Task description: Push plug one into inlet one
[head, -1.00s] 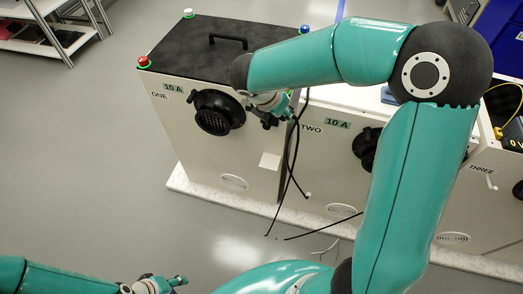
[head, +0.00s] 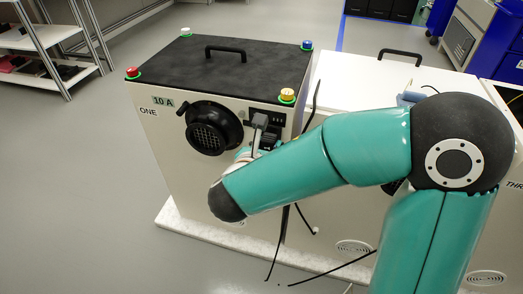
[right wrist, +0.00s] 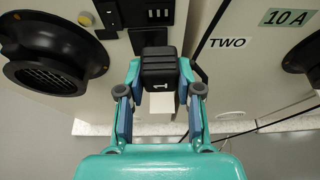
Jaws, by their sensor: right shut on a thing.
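Plug one, a dark block marked 1 (right wrist: 158,75), is between the fingers of my right gripper (right wrist: 158,88), which is shut on it. In the head view the plug (head: 260,120) is in front of cabinet ONE's face, and the gripper (head: 248,152) is partly hidden behind my forearm. The black socket, apparently inlet one (right wrist: 149,37), is just beyond the plug in the right wrist view and partly covered by it. It also shows in the head view (head: 270,140). I cannot tell whether plug and inlet touch. My left gripper is out of view.
Cabinet ONE (head: 160,150) has a round black vent (head: 207,130) left of the plug and coloured buttons on top corners. Cabinet TWO (right wrist: 265,70) stands to the right. Black cables (head: 274,250) hang in front. Open grey floor (head: 80,180) lies to the left.

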